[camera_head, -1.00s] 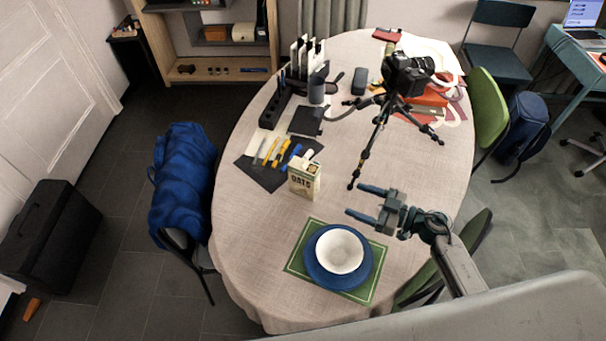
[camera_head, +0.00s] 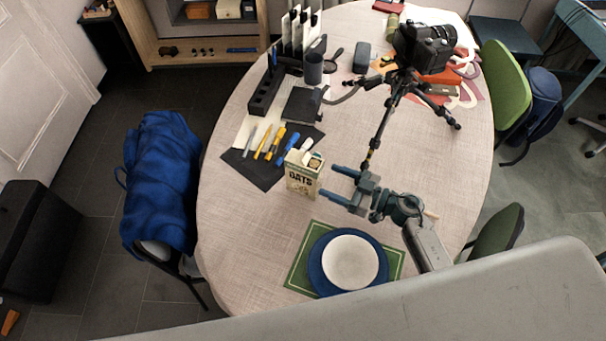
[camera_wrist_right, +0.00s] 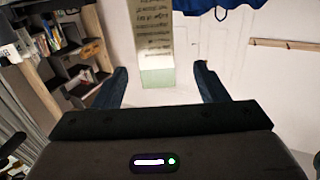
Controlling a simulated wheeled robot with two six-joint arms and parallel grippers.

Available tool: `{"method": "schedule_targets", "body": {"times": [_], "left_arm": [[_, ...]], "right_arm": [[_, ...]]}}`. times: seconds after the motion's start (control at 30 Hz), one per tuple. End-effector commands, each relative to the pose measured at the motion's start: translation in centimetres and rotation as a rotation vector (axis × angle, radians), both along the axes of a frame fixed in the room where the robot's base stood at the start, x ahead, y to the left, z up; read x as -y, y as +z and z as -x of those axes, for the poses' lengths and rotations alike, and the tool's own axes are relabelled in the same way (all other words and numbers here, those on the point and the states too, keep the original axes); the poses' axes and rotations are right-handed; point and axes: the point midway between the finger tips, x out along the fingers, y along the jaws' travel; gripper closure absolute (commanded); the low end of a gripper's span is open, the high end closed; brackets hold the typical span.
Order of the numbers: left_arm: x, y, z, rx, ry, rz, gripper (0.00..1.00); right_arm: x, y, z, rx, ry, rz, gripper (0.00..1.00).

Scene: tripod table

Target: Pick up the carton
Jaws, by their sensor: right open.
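The oats carton (camera_head: 302,180), cream and green with dark lettering, stands upright on the table beside a dark mat with pens. My right gripper (camera_head: 329,181) is open just to the right of the carton, its two fingers pointing left toward it. In the right wrist view the carton (camera_wrist_right: 150,40) shows ahead, between the two open fingers (camera_wrist_right: 160,72) and nearer the left one. I cannot tell whether the fingertips reach past its near face. My left gripper is not in view.
A camera on a tripod (camera_head: 425,48) stands behind my right gripper, one leg reaching down close to it. A blue plate (camera_head: 321,275) with a white bowl (camera_head: 350,262) lies on a green placemat in front. Pens (camera_head: 264,143) lie left of the carton.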

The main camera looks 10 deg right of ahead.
Motion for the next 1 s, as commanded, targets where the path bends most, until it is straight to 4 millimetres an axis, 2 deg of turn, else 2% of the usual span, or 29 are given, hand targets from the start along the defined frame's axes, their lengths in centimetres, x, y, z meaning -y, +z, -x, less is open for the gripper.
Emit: {"method": "schedule_targets", "body": {"times": [0.2, 0.37, 0.6, 0.7, 1.0], "left_arm": [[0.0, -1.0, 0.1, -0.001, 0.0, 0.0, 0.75], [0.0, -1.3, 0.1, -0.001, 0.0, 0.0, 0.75], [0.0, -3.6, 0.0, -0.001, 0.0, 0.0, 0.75], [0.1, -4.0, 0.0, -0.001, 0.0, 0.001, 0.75], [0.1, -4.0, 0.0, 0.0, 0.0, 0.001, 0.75]], "right_arm": [[-2.8, 0.0, -2.2, 0.002, 0.0, -0.002, 0.34], [-3.6, 0.1, -2.9, 0.001, 0.0, 0.0, 0.34], [-5.7, 0.3, -5.5, 0.005, 0.0, -0.001, 0.34], [-6.7, 0.4, -6.1, 0.002, 0.0, -0.002, 0.34], [-7.1, 0.6, -6.5, 0.0, 0.0, 0.0, 0.34]]}}
